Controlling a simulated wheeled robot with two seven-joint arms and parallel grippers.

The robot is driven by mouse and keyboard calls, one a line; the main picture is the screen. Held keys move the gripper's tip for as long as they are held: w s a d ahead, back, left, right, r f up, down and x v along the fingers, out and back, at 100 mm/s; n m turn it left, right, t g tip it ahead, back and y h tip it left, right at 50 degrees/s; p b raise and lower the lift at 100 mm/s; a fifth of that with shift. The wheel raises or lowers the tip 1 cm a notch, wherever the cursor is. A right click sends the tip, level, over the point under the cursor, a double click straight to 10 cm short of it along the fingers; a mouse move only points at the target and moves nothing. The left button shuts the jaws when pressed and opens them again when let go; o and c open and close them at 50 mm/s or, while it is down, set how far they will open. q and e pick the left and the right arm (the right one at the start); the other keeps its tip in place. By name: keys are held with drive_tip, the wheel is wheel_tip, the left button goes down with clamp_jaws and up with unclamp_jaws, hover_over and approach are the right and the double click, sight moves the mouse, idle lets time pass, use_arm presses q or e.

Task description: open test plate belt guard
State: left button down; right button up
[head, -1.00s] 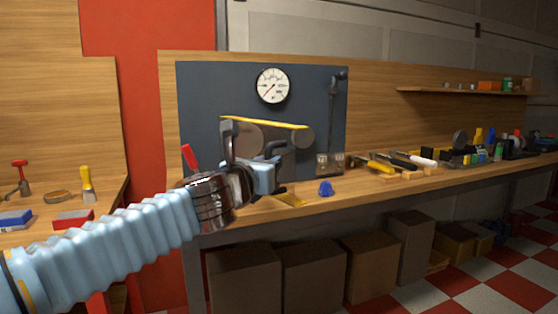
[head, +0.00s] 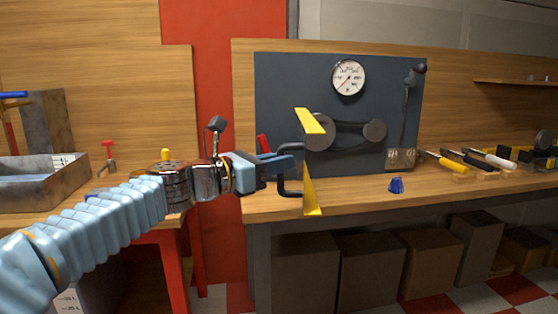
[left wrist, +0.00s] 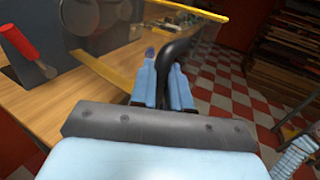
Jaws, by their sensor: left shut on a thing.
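The belt guard (head: 312,197) is a clear panel with yellow edges and a black bar handle (head: 288,188). It stands swung out from the dark test plate (head: 290,85), seen nearly edge-on in the head view. Behind it, two grey pulleys and a black belt (head: 348,126) show uncovered. My left gripper (head: 292,165) is shut on the handle. In the left wrist view, the fingers (left wrist: 163,82) close around the black handle (left wrist: 176,50), and the guard's yellow edge (left wrist: 108,72) runs beside them. My right gripper is not in view.
A pressure gauge (head: 349,77) and a lever (head: 411,90) are on the plate. A red-handled lever shows in the left wrist view (left wrist: 20,40). A blue knob-like piece (head: 396,185) and several tools (head: 468,164) lie on the bench. A metal tray (head: 40,180) stands left.

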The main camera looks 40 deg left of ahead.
use_arm(q)
drive_tip(key=shift+w+a+f, duration=0.15)
drive_tip(key=shift+a+f, duration=0.05)
drive_tip(key=shift+f, duration=0.25)
drive_tip(key=c, duration=1.5)
unclamp_jaws()
drive_tip(key=o, duration=0.3)
drive_tip(key=shift+w+a+f, duration=0.1)
drive_tip(key=shift+w+f, duration=0.05)
drive_tip(key=shift+w, duration=0.05)
drive_tip(key=shift+r, duration=0.2)
drive_tip(key=v, duration=1.4)
